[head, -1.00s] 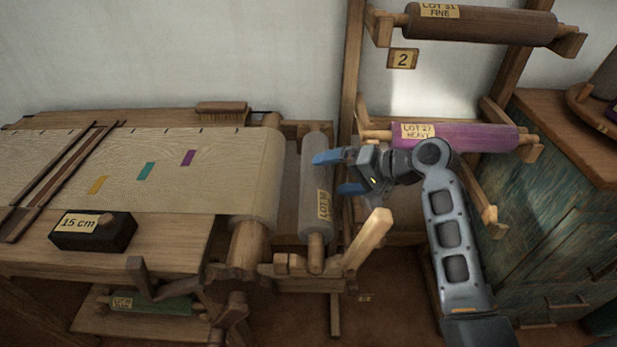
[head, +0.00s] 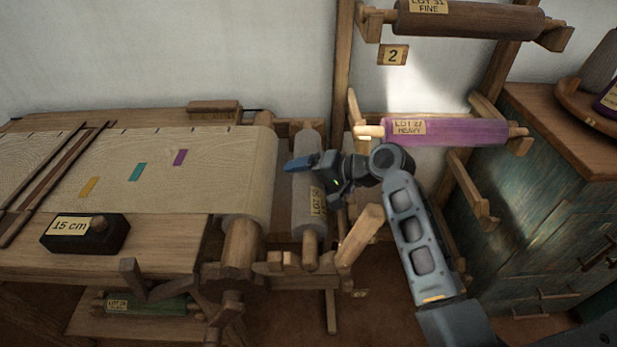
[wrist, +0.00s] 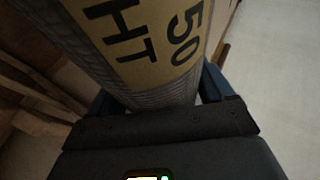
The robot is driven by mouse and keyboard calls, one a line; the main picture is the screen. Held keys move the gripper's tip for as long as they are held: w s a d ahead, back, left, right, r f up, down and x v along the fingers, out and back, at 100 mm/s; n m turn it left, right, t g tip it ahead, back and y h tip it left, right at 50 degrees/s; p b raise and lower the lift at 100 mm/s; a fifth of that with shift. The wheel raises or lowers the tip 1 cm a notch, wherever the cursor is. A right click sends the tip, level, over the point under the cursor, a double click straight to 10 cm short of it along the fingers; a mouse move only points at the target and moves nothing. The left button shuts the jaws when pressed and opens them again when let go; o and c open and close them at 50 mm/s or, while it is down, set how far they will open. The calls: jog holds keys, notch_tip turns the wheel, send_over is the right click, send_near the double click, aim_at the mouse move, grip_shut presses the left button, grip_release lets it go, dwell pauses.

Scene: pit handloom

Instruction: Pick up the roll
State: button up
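The grey roll (head: 306,228) with a LOT label lies at the right side of the loom, its near wooden end resting at the loom's bracket. My gripper (head: 304,174) is at the middle of this roll, with one blue finger over it in the head view; the other finger is hidden there. In the wrist view the roll (wrist: 150,55) runs between the two blue fingers, and its label reads "50" and "HT". A small light gap shows between the roll and the right finger, so my gripper (wrist: 157,95) looks open around it.
A purple roll (head: 455,132) and a brown roll (head: 470,20) hang on the rack at the right. A slanted wooden post (head: 360,235) stands just below my gripper. A green cabinet (head: 545,190) is at the right. A black 15 cm block (head: 85,234) sits on the loom.

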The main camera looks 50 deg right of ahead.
jog(key=c, duration=1.1)
